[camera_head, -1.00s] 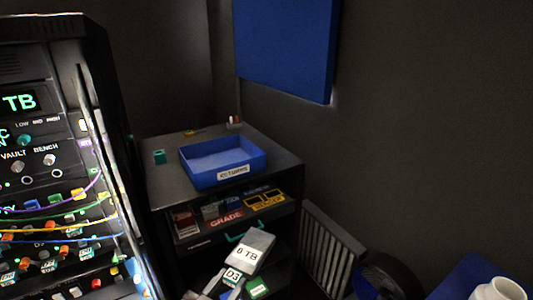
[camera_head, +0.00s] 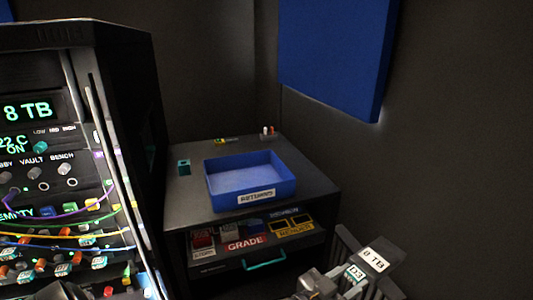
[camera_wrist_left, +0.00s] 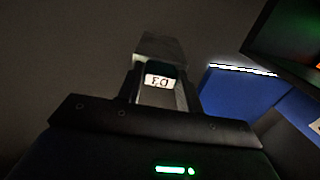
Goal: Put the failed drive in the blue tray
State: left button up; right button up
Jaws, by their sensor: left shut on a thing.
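The drive (camera_head: 376,260) is a grey block with a "0 TB" label and a smaller "D3" label, low at the right of the head view. My left gripper (camera_head: 352,279) is shut on it. In the left wrist view the drive (camera_wrist_left: 160,48) sits between the fingers, with its "D3" label showing. The blue tray (camera_head: 225,200) stands on top of the dark cabinet, up and to the left of the held drive. It looks empty and has a white label on its front. My right gripper is not in view.
The dark cabinet (camera_head: 190,205) has an open drawer (camera_head: 215,270) of labelled items below the tray. A small teal block (camera_head: 184,167) and small items (camera_head: 267,132) lie beside and behind the tray. The rack (camera_head: 115,60) with cables stands at the left.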

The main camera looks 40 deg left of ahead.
pick_arm(q)
jog(key=w+a+r+n+g+y+p, duration=0.1)
jog(key=w+a+r+n+y+p, duration=0.4)
jog(key=w+a+r+y, duration=0.45)
jog(key=w+a+r+n+g+y+p, duration=0.1)
jog(key=w+a+r+n+y+p, duration=0.4)
jog(key=a, duration=0.8)
jog(key=a+r+n+g+y+p, duration=0.2)
jog(key=a+n+g+p, duration=0.2)
jog(key=a+g, duration=0.1)
jog(key=s+a+r+n+g+y+p, duration=0.1)
jog(key=a+n+g+y+p, duration=0.2)
jog(key=a+n+g+p, duration=0.1)
jog(key=a+n+g, duration=0.1)
jog(key=a, duration=0.1)
jog(key=shift+a+r+g+p, duration=0.3)
jog(key=shift+a+r+p, duration=0.05)
jog(key=shift+p, duration=0.05)
jog(key=shift+f+y, duration=0.15)
jog(key=shift+y, duration=0.1)
jog(key=shift+f+b, duration=1.3)
jog(key=shift+f, duration=4.15)
